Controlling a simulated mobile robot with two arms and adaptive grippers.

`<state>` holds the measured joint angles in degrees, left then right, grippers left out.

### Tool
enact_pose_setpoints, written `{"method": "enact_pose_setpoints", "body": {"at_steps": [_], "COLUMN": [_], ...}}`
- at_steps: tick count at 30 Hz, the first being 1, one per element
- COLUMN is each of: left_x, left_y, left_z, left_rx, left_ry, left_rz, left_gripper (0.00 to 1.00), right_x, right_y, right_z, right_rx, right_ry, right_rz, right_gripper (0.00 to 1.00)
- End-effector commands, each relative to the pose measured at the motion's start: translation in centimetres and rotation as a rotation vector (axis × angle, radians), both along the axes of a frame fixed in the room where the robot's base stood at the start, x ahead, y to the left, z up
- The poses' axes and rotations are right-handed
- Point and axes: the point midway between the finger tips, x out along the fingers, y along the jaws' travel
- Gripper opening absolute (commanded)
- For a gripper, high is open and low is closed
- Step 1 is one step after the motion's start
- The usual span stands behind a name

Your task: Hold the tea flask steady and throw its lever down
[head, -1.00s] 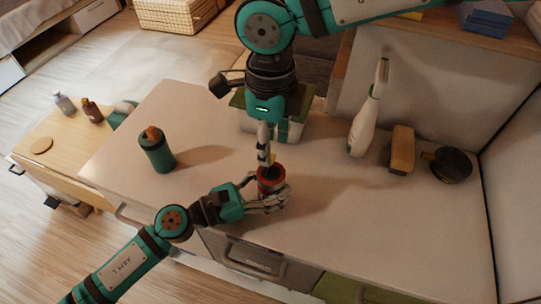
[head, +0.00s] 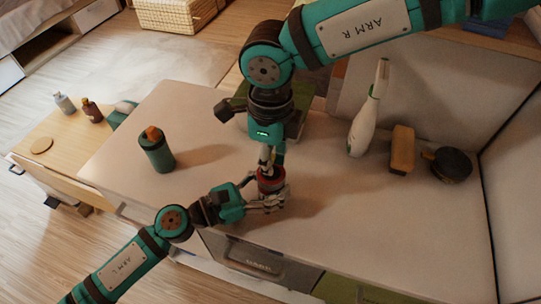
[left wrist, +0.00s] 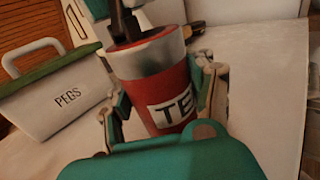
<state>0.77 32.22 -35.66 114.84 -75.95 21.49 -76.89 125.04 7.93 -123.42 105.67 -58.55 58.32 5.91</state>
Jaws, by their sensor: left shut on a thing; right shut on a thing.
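The tea flask (head: 269,184) is a red cup-like body with a silvery upper band. It stands upright on the pale top near the front edge. In the left wrist view the flask (left wrist: 178,85) shows part of a white label with "TE". My left gripper (head: 262,203) is shut around its body from the front; its fingers lie on both sides in the left wrist view. My right gripper (head: 271,164) comes down from above and is shut at the flask's top. The lever there is mostly hidden by its fingers.
A green flask (head: 157,152) with an orange cap stands to the left. A white-and-green bottle (head: 362,128), a wooden block-like item (head: 402,150) and a dark round item (head: 452,164) are at the right. A box marked "PEGS" (left wrist: 50,112) stands behind.

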Motion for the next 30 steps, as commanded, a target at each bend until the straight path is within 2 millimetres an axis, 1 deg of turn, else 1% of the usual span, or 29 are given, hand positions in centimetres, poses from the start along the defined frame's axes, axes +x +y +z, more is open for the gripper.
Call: {"method": "enact_pose_setpoints", "body": {"at_steps": [8, 11, 18, 21, 30], "left_x": [0.0, 0.0, 0.0, 0.0, 0.0], "left_y": [0.0, 0.0, 0.0, 0.0, 0.0], "left_z": [0.0, 0.0, 0.0, 0.0, 0.0], "left_rx": [0.000, 0.000, 0.000, 0.000, 0.000], "left_ry": [0.000, 0.000, 0.000, 0.000, 0.000], "left_rz": [0.000, 0.000, -0.001, -0.001, -0.001], "left_gripper": [0.13, 0.13, 0.13, 0.13, 0.13], "right_x": [0.0, 0.0, -0.3, -0.3, -0.3], "right_y": [-0.1, -0.5, -1.1, -1.3, -1.3], "right_z": [0.0, -0.1, -0.6, -0.7, -0.7], "right_rx": [0.019, 0.082, 0.289, 0.343, 0.373], "right_ry": [-0.006, -0.024, -0.090, -0.110, -0.123], "right_rz": [-0.001, -0.004, -0.005, -0.005, -0.003], "right_gripper": [0.00, 0.00, 0.00, 0.00, 0.00]}}
